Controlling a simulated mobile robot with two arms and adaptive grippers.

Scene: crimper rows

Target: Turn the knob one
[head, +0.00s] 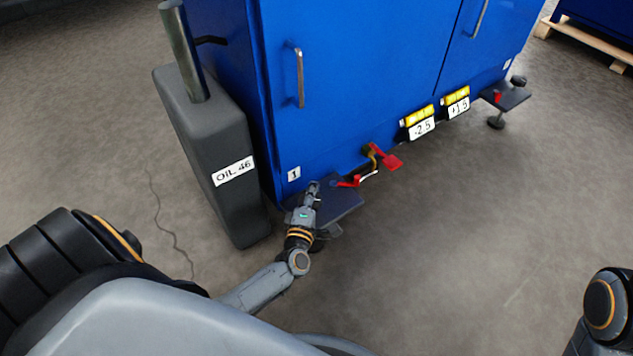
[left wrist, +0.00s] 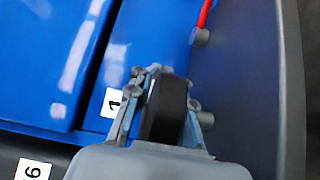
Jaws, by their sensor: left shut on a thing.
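Knob one is a thick black knob (left wrist: 165,108) in the left wrist view, close to the white label with a 1 (left wrist: 111,103). In the head view that label (head: 294,174) is at the lower left corner of the blue cabinet (head: 350,80). My left gripper (head: 312,190) is over the dark ledge (head: 345,203) beside the label. In the left wrist view its fingers (left wrist: 165,85) are shut on the knob, one on each side. The knob is hidden by the gripper in the head view. My right gripper is out of view.
A grey tank labelled OIL 46 (head: 228,180) stands left of the cabinet. Red handles (head: 394,163) are right of the ledge. Labels reading -2.5 (head: 421,129) and +1.5 (head: 458,107) and another ledge with a knob (head: 518,80) are farther right. The floor in front is clear.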

